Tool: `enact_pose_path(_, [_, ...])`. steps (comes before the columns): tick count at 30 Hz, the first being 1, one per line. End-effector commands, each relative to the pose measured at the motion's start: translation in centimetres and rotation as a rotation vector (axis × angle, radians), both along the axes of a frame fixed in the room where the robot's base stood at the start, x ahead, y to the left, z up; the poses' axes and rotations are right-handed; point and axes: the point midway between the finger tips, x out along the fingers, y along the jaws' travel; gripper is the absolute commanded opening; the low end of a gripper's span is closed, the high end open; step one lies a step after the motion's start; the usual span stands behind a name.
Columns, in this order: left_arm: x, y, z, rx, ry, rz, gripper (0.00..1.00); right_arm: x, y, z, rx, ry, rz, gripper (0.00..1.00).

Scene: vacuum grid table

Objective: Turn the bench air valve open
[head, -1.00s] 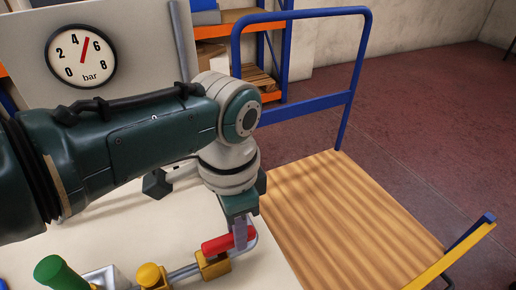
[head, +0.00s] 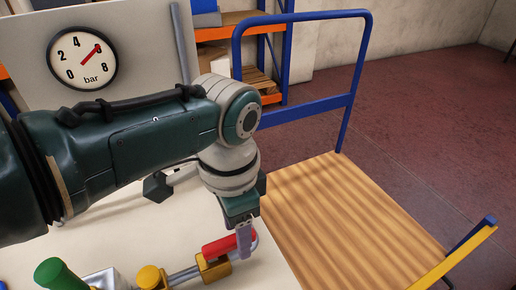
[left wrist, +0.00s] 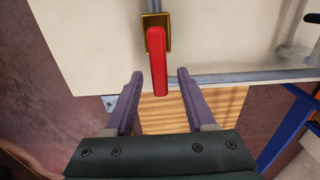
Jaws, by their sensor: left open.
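The red valve lever (head: 215,247) sits on a yellow valve body (head: 213,268) on the bench's front right part. The lever lies roughly along the grey pipe (head: 184,275). In the left wrist view the lever (left wrist: 157,60) points from the yellow body (left wrist: 155,22) towards my gripper. My left gripper (head: 244,240) is open at the lever's free end. Its fingers (left wrist: 160,76) stand on either side of the lever end, with gaps visible on both sides. My right gripper is not in view. The bar gauge (head: 82,57) has its red needle near 6.
A yellow fitting (head: 150,277) and a green handle (head: 57,275) stand left along the bench (head: 120,225). A cart with a wooden deck (head: 340,215) and blue rail (head: 340,125) stands close beyond the bench's right edge.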

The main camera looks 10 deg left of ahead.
Motion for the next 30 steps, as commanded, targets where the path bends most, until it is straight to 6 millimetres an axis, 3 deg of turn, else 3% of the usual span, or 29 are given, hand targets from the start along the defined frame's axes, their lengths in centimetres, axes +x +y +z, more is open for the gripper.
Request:
enact_pose_path(5, [0.0,0.0,0.6,-0.001,-0.001,-0.001,0.55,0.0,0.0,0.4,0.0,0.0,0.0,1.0])
enact_pose_path(13, [0.0,0.0,5.7,-0.001,-0.003,0.0,0.55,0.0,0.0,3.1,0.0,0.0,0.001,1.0])
enact_pose_path(19, [0.0,0.0,8.8,-0.001,-0.002,-0.001,0.55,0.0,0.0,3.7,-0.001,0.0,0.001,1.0])
enact_pose_path(30, [0.0,0.0,9.9,0.0,0.0,0.001,0.55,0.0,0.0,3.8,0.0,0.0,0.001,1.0])
